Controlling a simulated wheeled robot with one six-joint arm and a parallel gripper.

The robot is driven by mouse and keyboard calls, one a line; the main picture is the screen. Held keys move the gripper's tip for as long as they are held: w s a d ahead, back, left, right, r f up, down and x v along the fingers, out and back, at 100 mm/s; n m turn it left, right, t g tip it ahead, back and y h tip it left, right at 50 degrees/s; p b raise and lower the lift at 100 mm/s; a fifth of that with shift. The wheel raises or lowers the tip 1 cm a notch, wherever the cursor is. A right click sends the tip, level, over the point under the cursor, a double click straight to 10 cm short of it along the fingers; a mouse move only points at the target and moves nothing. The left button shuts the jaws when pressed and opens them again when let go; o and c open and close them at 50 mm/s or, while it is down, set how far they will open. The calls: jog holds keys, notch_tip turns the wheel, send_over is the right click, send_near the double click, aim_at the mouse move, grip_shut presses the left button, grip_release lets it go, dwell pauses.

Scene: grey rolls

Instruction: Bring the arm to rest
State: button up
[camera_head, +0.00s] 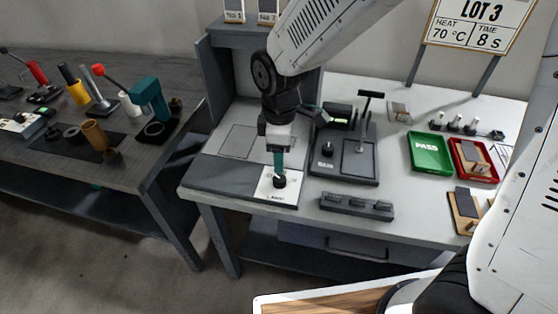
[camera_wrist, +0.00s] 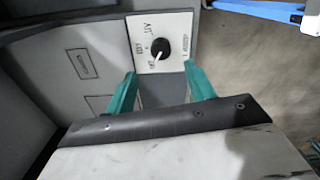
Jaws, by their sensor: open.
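My gripper (camera_head: 278,172) hangs with its teal fingers pointing down over a white dial plate at the front of the bench. In the wrist view my gripper (camera_wrist: 160,72) is open, with its two teal fingers apart and nothing between them. The black knob (camera_wrist: 160,46) sits on the white plate (camera_wrist: 178,25) just beyond the fingertips. The knob's white pointer is turned to the lower left, towards a small label. In the head view the knob (camera_head: 280,182) shows right below the fingertips; whether they touch it I cannot tell.
A dark fixture (camera_head: 345,165) with a lever stands right of my gripper. A dark block (camera_head: 357,206) lies at the bench front. A green PASS tray (camera_head: 430,155) and a red tray (camera_head: 473,163) are farther right. A grey booth wall (camera_head: 228,85) stands close on the left.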

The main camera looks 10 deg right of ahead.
dwell(0.5)
jog(key=s+d+r+m+t, duration=0.1)
jog(key=s+d+r+m, duration=1.5)
jog(key=s+d, duration=0.3)
jog(key=shift+s+d+r, duration=0.15)
jog(key=shift+s+d, duration=0.2)
jog(key=shift+d, duration=0.45)
